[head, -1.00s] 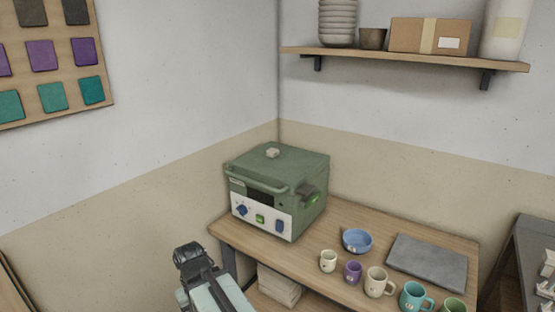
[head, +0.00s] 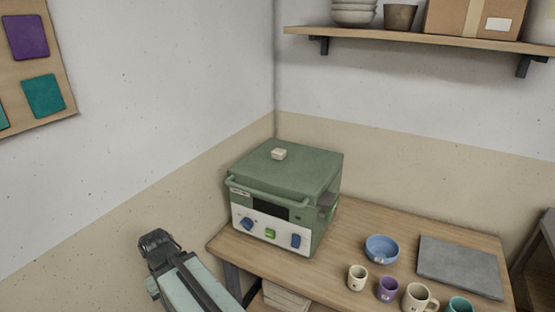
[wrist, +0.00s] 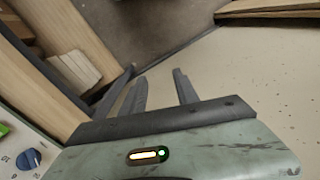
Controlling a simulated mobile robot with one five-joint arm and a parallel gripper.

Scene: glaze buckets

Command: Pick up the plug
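A small cream block, which looks like the plug (head: 278,154), sits on the lid of the green kiln (head: 290,172) in the head view. My gripper (head: 155,243) is in front of the kiln, to its lower left in the picture, clearly apart from the plug. In the wrist view my gripper (wrist: 161,80) has its two dark fingers spread with nothing between them. The plug does not show in the wrist view.
The kiln stands on the left end of a wooden table (head: 350,225). Right of it are a blue bowl (head: 382,248), several mugs and a grey slab (head: 460,267). A shelf (head: 420,40) with bowls and a box hangs above. Walls meet behind the kiln.

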